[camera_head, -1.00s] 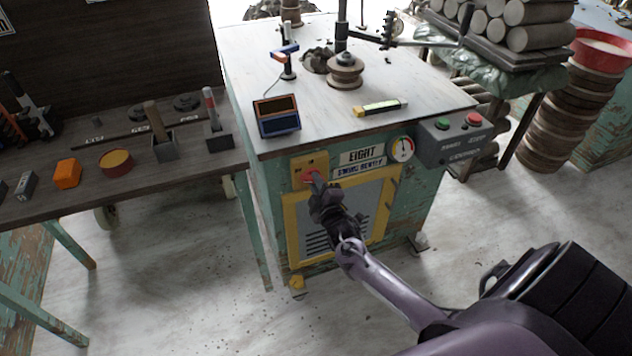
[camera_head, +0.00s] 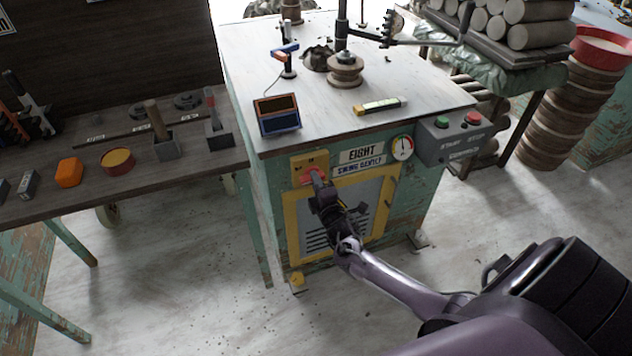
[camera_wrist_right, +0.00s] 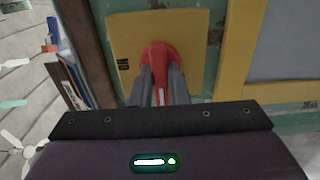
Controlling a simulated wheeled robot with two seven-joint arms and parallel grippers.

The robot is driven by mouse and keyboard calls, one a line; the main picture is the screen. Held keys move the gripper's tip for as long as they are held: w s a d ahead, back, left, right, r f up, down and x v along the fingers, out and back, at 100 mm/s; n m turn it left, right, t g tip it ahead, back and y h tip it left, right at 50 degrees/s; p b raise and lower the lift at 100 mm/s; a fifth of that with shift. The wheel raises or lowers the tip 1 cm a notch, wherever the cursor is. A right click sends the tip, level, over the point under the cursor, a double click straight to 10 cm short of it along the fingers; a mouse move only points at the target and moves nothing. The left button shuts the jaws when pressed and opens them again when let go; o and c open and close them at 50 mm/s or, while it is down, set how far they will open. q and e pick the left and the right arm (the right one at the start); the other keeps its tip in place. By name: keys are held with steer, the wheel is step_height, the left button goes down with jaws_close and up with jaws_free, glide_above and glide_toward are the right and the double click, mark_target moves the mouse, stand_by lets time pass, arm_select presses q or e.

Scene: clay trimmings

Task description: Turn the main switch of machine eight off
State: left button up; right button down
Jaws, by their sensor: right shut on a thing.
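The main switch is a red rotary handle (camera_head: 309,173) on a yellow plate (camera_head: 296,163), at the upper left of the front of the green machine marked EIGHT (camera_head: 362,153). My right gripper (camera_head: 318,180) reaches it from the front, with its fingers shut on the handle. In the right wrist view, the red handle (camera_wrist_right: 158,54) stands between the two grey fingers (camera_wrist_right: 159,88). The letters ON show sideways on the yellow plate (camera_wrist_right: 192,30), left of the handle. The gripper hides part of the handle. My left gripper is not in view.
A gauge (camera_head: 402,148) and a grey box with green and red buttons (camera_head: 455,137) sit right of the switch. A yellow-framed vent panel (camera_head: 372,205) lies below. A tool bench (camera_head: 60,200) stands at left. The floor in front is clear.

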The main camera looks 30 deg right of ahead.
steer(key=c, duration=1.4)
jaws_free()
